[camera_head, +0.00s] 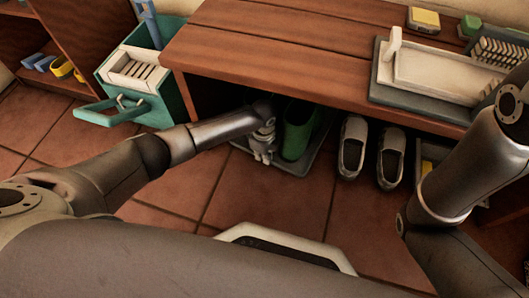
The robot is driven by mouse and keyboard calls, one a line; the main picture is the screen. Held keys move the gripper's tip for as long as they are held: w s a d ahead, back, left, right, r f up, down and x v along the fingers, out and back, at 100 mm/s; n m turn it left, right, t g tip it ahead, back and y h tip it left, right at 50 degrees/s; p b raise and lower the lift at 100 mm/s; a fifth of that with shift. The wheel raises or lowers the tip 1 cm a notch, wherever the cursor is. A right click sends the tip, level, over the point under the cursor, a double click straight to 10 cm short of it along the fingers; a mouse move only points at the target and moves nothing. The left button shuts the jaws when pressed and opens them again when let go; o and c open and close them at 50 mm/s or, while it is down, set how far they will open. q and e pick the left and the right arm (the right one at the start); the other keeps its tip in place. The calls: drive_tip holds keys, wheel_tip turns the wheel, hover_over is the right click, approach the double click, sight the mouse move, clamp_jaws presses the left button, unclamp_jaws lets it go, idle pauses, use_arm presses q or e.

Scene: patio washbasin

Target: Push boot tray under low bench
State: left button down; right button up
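The low bench (285,52) is a brown plank bench across the upper middle. The dark grey boot tray (296,169) lies on the floor at its front edge; its back part is in shadow beneath the bench and its front rim sticks out. A green boot (297,135) stands in the tray. My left gripper (262,155) points down at the tray's front left part, beside the boot.
Grey shoes (353,147) stand right of the tray under the bench. A green bin (143,85) with an open drawer stands left. A pale tray (436,78) and brushes (499,50) lie on the bench. The tiled floor (220,200) in front is clear.

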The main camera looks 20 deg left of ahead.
use_arm(q)
drive_tip(key=c, duration=1.6)
unclamp_jaws()
drive_tip(key=shift+o, duration=0.2)
wheel_tip(320, 180, up, 8)
drive_tip(key=shift+f, duration=0.2)
drive_tip(key=shift+s+f, duration=0.1)
drive_tip(key=shift+s, duration=0.05)
